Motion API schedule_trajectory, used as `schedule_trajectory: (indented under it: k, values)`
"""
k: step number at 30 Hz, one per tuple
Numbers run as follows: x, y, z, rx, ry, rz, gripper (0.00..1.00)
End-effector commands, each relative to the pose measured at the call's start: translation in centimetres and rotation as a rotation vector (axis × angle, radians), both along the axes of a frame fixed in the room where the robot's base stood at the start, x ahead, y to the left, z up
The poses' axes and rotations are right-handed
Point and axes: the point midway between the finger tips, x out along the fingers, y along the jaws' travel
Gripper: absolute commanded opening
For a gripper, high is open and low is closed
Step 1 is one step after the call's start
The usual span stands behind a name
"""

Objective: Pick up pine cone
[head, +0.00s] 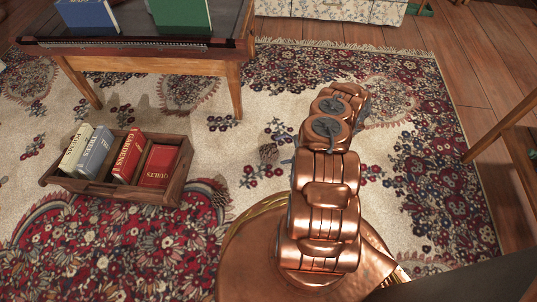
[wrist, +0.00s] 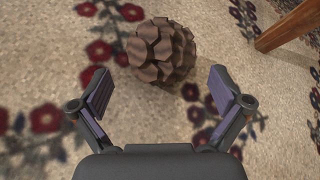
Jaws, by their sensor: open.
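A brown pine cone (wrist: 162,52) with broad overlapping scales sits on the patterned rug in the wrist view. It lies just beyond my gripper (wrist: 161,93), roughly centred between the two fingers. The fingers are spread wide with nothing between them, and neither appears to touch the cone. In the head view, a small brown pine cone (head: 268,152) lies on the rug left of my copper arm. My gripper is hidden behind my arm in the head view.
A wooden crate (head: 112,191) of books stands on the rug at left. A wooden table (head: 150,65) with blue and green books stands behind it. A wooden leg (wrist: 290,25) shows at upper right in the wrist view. Rug around the cone is clear.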

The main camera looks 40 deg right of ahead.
Motion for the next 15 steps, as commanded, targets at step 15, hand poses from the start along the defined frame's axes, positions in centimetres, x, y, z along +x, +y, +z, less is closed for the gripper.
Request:
schedule_trajectory:
  k: [15]
  values:
    - [2.6,3.8,-2.0,0.001,-0.001,0.002,1.00]
